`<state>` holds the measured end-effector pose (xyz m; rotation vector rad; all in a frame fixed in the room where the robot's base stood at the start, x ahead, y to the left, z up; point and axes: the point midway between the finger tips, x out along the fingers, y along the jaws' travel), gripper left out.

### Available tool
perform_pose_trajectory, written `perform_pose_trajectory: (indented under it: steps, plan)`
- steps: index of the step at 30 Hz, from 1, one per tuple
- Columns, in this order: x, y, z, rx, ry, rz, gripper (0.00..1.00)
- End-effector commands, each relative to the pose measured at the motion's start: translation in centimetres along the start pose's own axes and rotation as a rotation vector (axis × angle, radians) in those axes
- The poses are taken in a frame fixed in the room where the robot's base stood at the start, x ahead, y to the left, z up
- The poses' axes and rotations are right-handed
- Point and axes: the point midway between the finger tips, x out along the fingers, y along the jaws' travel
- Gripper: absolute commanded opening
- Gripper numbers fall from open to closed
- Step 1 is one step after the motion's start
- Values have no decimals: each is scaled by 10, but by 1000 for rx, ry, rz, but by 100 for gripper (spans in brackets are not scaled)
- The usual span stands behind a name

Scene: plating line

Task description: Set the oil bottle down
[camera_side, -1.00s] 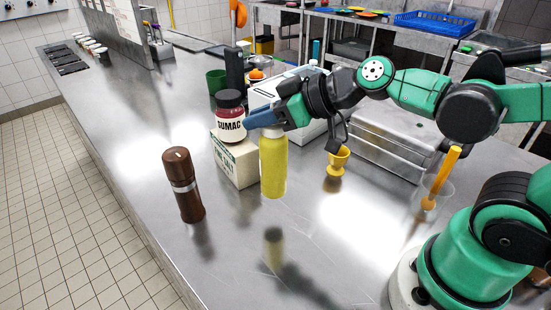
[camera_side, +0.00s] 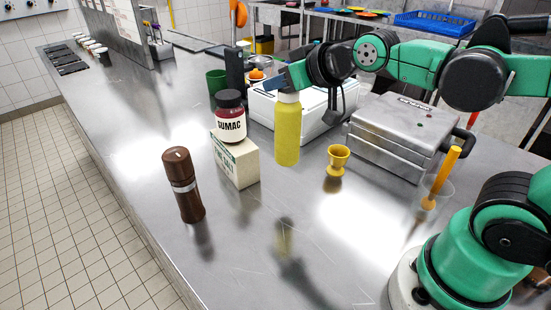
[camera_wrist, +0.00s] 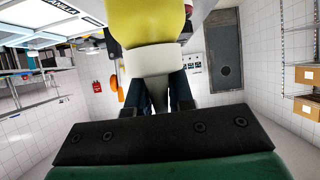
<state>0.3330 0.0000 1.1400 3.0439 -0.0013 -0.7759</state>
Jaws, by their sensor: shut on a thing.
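The oil bottle (camera_side: 287,132) is a yellow cylinder with a pale collar at its neck. It hangs upright in the side view, with its base clear of the steel counter and its reflection well below. My gripper (camera_side: 290,82) is shut on its neck from the right. In the wrist view the bottle (camera_wrist: 145,22) fills the top middle, and its white collar (camera_wrist: 152,60) sits at my dark fingers (camera_wrist: 160,92). The bottle's top is partly hidden by my gripper in the side view.
A sumac jar (camera_side: 230,118) stands on a carton (camera_side: 236,162) left of the bottle. A brown pepper mill (camera_side: 184,185) is front left, a yellow egg cup (camera_side: 338,160) right, a white box (camera_side: 310,118) behind, a metal press (camera_side: 400,135) farther right. The front-middle counter (camera_side: 240,260) is bare.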

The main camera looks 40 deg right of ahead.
Motion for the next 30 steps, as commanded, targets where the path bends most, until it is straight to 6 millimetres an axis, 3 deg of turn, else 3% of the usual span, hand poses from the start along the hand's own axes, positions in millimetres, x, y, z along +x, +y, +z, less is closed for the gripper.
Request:
perform_pose_trajectory:
  steps: [6,19,24,30]
  plan:
    - [-19,0,-34,-1,1,0,0]
    - [-34,14,26,134,1,262,0]
    - [-60,40,46,298,4,569,0]
    - [-96,71,48,491,6,921,0]
